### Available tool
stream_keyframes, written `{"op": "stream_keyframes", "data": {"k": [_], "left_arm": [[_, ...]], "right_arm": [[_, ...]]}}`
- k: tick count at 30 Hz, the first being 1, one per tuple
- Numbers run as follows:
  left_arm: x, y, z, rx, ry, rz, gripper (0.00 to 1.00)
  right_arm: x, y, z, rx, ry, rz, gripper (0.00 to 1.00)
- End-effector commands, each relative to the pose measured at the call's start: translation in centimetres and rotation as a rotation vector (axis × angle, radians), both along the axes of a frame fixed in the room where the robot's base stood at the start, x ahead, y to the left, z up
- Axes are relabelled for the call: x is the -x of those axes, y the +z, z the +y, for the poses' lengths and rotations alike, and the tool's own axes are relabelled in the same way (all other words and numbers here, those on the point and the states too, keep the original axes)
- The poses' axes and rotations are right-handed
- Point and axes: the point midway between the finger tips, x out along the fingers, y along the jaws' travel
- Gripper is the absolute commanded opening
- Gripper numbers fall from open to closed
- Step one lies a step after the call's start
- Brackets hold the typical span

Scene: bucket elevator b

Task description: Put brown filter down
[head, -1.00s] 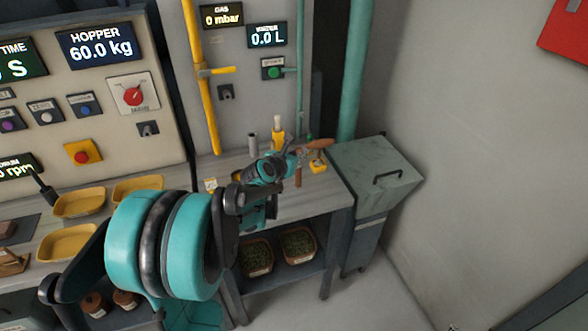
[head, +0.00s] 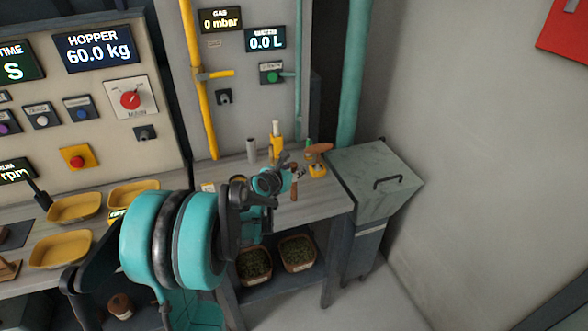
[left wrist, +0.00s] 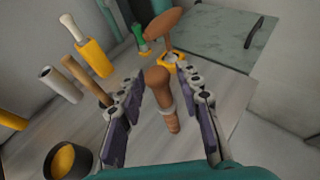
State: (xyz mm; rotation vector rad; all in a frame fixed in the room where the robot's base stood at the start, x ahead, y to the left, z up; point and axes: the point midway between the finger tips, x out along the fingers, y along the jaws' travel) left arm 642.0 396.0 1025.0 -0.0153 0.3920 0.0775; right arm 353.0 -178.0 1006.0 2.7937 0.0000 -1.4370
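A brown oval piece (head: 319,148) stands on a small yellow holder (head: 318,170) at the right end of the bench; it also shows at the top of the left wrist view (left wrist: 176,22). A second brown piece (left wrist: 158,80), with a rounded head, a pale ring and a narrower lower part, shows between my left fingers. I cannot tell which of the two is the filter. My left gripper (head: 296,172) is open above the bench, its fingers (left wrist: 164,84) apart with gaps on both sides of the second piece. My right gripper is out of view.
A grey tube (head: 251,150), a yellow bottle-like tool (head: 276,145) and a round dark cup (left wrist: 70,160) stand close by. A grey lidded bin (head: 375,180) adjoins the bench (head: 320,205). Yellow trays (head: 75,207) lie left.

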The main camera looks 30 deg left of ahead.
Motion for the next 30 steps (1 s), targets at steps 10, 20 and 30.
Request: {"op": "stream_keyframes", "data": {"k": [10,20,30], "left_arm": [[0.0,0.6,0.0,0.000,0.000,0.000,0.36],[6.1,3.1,-0.4,0.001,0.004,0.000,0.36],[10.8,4.9,-0.9,-0.003,-0.001,0.001,0.36]], "right_arm": [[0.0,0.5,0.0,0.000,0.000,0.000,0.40],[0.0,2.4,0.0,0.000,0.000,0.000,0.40],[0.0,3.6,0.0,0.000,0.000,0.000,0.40]]}}
